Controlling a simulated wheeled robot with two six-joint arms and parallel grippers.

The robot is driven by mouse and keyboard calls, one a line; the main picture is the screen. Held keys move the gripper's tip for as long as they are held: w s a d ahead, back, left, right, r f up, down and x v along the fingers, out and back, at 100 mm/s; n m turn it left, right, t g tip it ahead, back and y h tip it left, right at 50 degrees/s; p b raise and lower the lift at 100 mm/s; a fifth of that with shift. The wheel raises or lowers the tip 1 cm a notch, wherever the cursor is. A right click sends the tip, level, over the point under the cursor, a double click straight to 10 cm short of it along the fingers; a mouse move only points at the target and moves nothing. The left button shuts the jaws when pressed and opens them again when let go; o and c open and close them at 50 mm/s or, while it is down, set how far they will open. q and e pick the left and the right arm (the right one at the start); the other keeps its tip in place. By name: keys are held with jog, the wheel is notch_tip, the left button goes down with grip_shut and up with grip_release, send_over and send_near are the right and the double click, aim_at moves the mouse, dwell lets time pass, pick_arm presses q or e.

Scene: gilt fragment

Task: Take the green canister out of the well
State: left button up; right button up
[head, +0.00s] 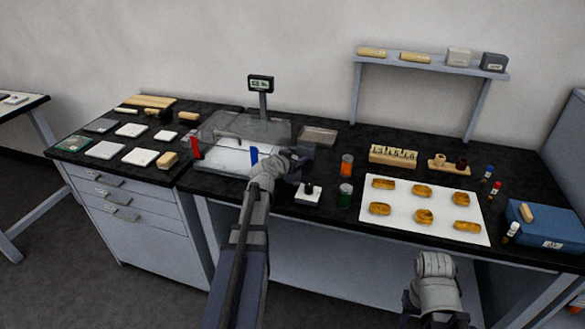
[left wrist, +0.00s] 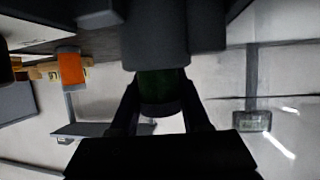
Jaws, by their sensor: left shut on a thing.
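My left gripper (head: 294,160) is over the bench, right of the clear-walled balance. In the left wrist view its two fingers (left wrist: 160,105) are shut on the sides of a dark green canister (left wrist: 160,86). One end of this canister meets a dark grey cylindrical body, the well (left wrist: 170,38), and I cannot tell how much of it is inside. In the head view the gripper largely hides the held canister and the well. Another green canister (head: 346,195) stands on the bench to the right. Only my right arm's light grey links show at the lower right; its fingers do not.
An orange canister (head: 347,165) stands behind the free green one. A white block with a black knob (head: 308,193) is just in front of my gripper. A white mat (head: 400,213) with gilt pieces lies right. The balance (head: 240,135) and its display (head: 261,84) stand left.

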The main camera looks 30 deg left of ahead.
pick_arm(q)
grip_shut()
jog(key=shift+r, duration=0.15)
notch_tip(320, 180, up, 10)
jog(key=p, duration=1)
